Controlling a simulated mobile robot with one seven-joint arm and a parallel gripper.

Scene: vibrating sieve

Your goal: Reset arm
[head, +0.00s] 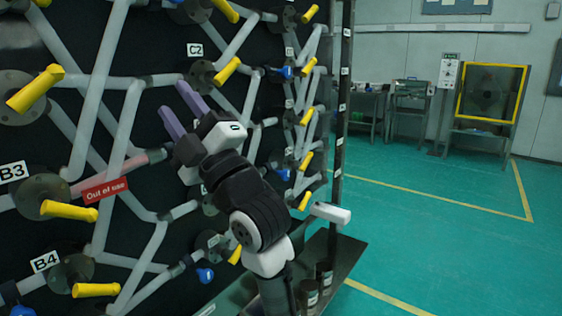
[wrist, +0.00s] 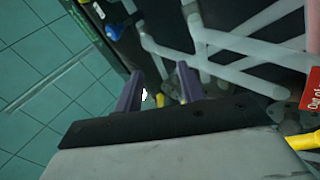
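My gripper (head: 181,110) is raised in front of the pipe panel (head: 130,237), near the C2 label. Its two purple fingers stand apart with nothing between them, so it is open and empty. In the wrist view the fingers of my gripper (wrist: 158,88) also show apart, with pipes and floor behind them. My arm (head: 257,210) is bent and reaches up from the lower middle of the head view. I cannot tell whether the fingers touch any pipe.
The panel carries white pipes, yellow handles (head: 70,211) and blue valves (head: 205,275). A red "Out of use" tag (head: 105,190) hangs on a pinkish pipe. Dark cylinders (head: 324,274) stand at the panel's foot. Open green floor (head: 420,220) lies right; a yellow-framed machine (head: 489,92) stands behind.

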